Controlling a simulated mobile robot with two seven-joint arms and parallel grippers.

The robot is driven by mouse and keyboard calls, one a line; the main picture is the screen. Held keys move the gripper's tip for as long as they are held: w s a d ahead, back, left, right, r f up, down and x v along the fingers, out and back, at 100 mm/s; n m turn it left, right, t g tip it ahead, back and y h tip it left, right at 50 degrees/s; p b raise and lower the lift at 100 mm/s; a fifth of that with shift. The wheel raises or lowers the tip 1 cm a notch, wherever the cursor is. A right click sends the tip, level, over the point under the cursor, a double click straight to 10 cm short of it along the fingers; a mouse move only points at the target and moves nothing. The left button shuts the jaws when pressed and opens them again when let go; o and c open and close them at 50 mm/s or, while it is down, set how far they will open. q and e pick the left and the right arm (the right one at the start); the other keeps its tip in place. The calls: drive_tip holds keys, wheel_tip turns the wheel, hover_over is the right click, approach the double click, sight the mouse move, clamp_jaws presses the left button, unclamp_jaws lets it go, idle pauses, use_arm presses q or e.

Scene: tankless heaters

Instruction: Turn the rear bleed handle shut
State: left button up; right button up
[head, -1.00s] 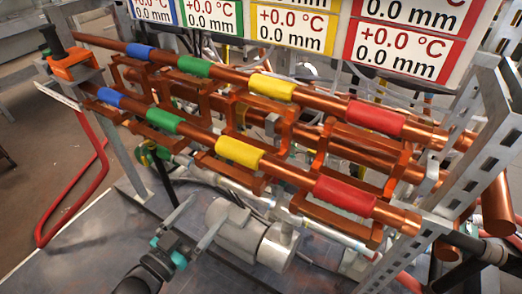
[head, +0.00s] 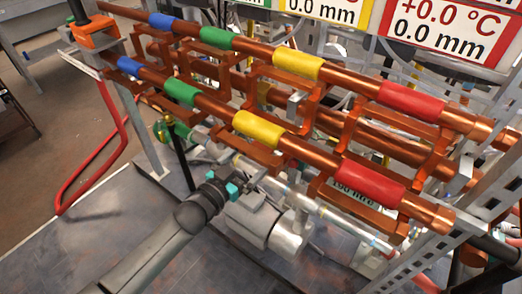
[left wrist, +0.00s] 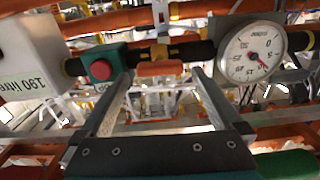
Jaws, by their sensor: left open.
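In the left wrist view an orange handle-like piece (left wrist: 160,68) with a yellow fitting lies across a dark pipe. I cannot tell for sure that it is the rear bleed handle. My left gripper (left wrist: 162,77) is open, its two fingers apart on either side of this piece, with nothing clearly held between them. In the head view my left gripper (head: 240,172) reaches in under the lower copper pipe, and its fingertips are hard to make out. A small yellow-green valve (head: 164,130) shows further left. My right gripper is not in view.
In the left wrist view a green box with a red button (left wrist: 104,68) is by the left finger, and a round dial gauge (left wrist: 252,53) by the right. Copper pipes with coloured sleeves (head: 258,129) and brackets crowd above my arm. A silver cylinder (head: 250,222) lies below.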

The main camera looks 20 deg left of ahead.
sight(261, 147)
use_arm(q)
drive_tip(key=shift+b+x, duration=0.4)
drive_tip(key=shift+x, duration=1.35)
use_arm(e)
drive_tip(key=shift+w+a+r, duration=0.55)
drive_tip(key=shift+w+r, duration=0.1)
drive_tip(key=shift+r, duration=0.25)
use_arm(q)
drive_tip(key=shift+c, duration=0.4)
drive_tip(key=c, duration=1.2)
